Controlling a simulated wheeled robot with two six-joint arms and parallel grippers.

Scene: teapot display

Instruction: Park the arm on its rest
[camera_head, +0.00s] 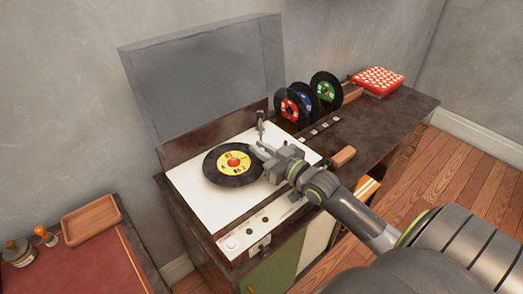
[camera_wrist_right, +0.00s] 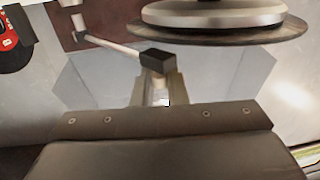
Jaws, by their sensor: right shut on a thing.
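The record player (camera_head: 190,190) has a white deck and a raised clear lid. A black record with a yellow label (camera_head: 234,166) lies on its platter; the record's edge (camera_wrist_right: 285,35) also shows in the right wrist view. The tonearm (camera_wrist_right: 108,42) is a pale tube ending in a black headshell (camera_wrist_right: 158,61); its pivot (camera_head: 261,124) stands at the back of the deck. My right gripper (camera_head: 258,150) is shut on the headshell, beside the record's rim. The fingertips (camera_wrist_right: 155,92) partly hide it. I cannot make out the arm's rest. My left gripper is out of view.
Upright records with coloured labels (camera_head: 327,88) stand behind the deck's right side, near a red box (camera_head: 378,80). A wooden-handled item (camera_head: 343,156) lies right of the deck. A wooden tray (camera_head: 91,217) and small bottles (camera_head: 18,252) sit on the left table.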

